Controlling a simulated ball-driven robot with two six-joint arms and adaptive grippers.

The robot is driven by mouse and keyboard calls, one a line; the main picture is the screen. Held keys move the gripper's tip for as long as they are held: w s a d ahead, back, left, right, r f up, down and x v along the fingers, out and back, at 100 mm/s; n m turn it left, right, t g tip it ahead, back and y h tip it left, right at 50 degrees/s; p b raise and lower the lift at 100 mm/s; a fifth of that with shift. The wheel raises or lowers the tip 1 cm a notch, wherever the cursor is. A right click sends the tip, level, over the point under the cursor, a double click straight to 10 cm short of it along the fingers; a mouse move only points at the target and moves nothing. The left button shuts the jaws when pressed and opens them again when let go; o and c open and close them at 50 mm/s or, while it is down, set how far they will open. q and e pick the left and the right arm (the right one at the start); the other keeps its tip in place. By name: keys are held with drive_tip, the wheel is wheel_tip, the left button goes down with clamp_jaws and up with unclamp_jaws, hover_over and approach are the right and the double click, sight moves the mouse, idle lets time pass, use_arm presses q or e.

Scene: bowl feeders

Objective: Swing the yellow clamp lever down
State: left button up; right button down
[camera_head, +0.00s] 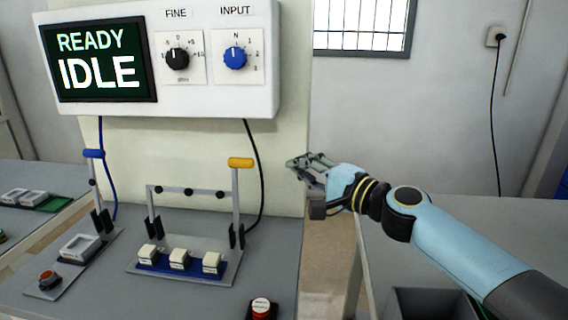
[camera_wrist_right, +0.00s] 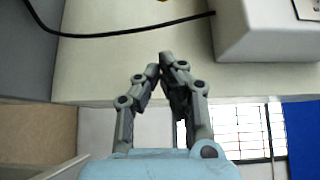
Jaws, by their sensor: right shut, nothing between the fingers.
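The yellow clamp lever (camera_head: 240,163) stands upright at the right end of a clamp fixture, its yellow handle on top of a grey arm. A horizontal bar (camera_head: 190,191) with dark pads runs left from it, above several white parts on a blue strip (camera_head: 180,262). My right gripper (camera_head: 293,163) is to the right of the yellow handle, apart from it, with its fingers pointing left. In the right wrist view its fingertips (camera_wrist_right: 162,66) meet with nothing between them. A small yellow patch (camera_wrist_right: 162,1) shows at that view's top edge. My left gripper is out of view.
A control box (camera_head: 200,100) with a READY IDLE screen and two knobs hangs above the fixture. A blue-handled lever (camera_head: 93,154) stands at the left. A black cable (camera_head: 257,170) hangs behind the yellow lever.

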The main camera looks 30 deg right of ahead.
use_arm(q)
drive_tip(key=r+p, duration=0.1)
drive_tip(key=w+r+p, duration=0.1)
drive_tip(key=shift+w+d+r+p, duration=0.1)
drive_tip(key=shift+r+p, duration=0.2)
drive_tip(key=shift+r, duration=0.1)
use_arm(e)
drive_tip(key=w+a, duration=0.5)
drive_tip(key=shift+w, duration=0.2)
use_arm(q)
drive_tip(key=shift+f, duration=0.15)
